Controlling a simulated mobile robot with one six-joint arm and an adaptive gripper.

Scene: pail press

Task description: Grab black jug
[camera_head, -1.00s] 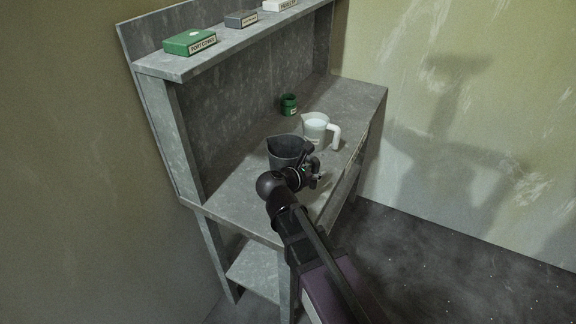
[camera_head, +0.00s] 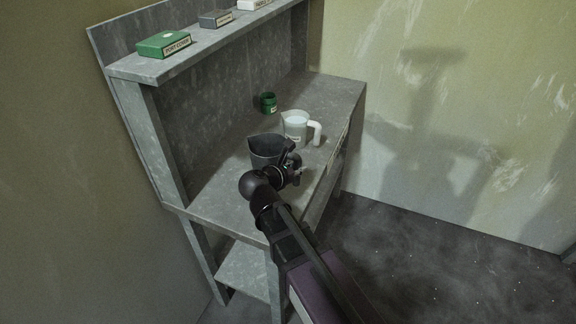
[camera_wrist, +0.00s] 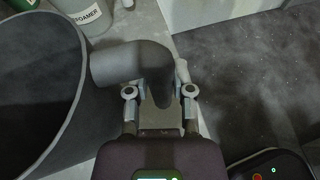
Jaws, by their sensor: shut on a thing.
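The black jug (camera_head: 266,150) stands upright on the grey workbench in the head view, near the bench's front edge. In the wrist view its wide round body (camera_wrist: 40,80) fills the left side, and its handle (camera_wrist: 125,64) reaches right to the jaws. My gripper (camera_wrist: 160,95) is shut on the handle. In the head view my gripper (camera_head: 290,170) is at the right side of the jug, and my arm hides the jug's lower part. Whether the jug touches the bench is hard to tell.
A white jug (camera_head: 296,128) stands just behind the black jug, and its label shows in the wrist view. A green jar (camera_head: 268,103) is farther back. Several boxes, one green (camera_head: 163,44), sit on the upper shelf. The bench (camera_head: 335,92) is bare at the back right.

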